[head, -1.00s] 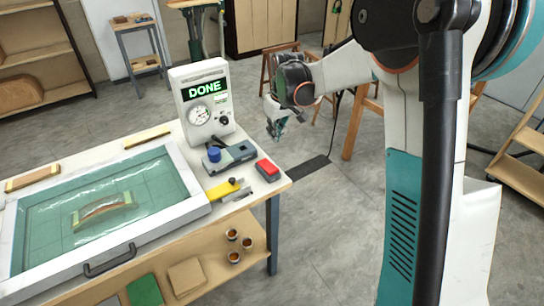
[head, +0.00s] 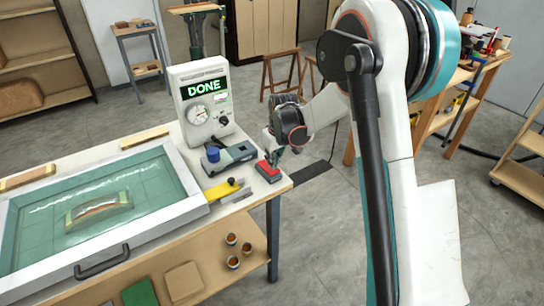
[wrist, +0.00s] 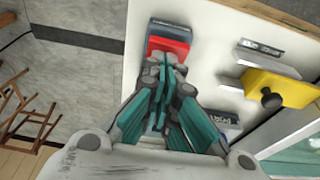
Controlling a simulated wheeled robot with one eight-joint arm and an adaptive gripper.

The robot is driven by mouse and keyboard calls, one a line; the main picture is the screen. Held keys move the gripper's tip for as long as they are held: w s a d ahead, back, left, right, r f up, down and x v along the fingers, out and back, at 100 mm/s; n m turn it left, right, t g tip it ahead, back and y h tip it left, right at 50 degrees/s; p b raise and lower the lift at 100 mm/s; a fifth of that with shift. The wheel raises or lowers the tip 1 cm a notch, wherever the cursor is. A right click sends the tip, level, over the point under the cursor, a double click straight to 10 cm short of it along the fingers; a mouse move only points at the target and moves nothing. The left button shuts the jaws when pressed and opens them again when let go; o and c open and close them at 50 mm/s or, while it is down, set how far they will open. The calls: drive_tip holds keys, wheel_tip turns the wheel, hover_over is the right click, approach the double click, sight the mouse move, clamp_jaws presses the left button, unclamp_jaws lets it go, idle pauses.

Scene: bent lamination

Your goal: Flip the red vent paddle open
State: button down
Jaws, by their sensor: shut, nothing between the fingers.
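The red vent paddle (head: 267,168) sits on a small dark grey base at the right front corner of the white table. It also shows in the wrist view (wrist: 170,47), just beyond my fingertips. My gripper (head: 270,160) is shut and empty, pointing down right at the paddle. In the wrist view my closed teal fingers (wrist: 166,62) overlap the near edge of the red part. Whether they touch it or hover just over it I cannot tell. The fingers hide part of the paddle.
A white gauge box (head: 202,103) reading DONE stands behind. A framed teal membrane bed (head: 178,178) fills the left. Open floor lies right of the table.

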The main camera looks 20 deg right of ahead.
idle(0.3)
drive_tip(key=shift+s+d+f+t+b, duration=0.1)
drive_tip(key=shift+s+f+t+b, duration=0.15)
drive_tip(key=shift+f+t+b, duration=0.25)
drive_tip(key=shift+w+r, duration=0.1)
drive_tip(key=shift+w+a+r, duration=0.25)
drive_tip(key=shift+w, duration=0.4)
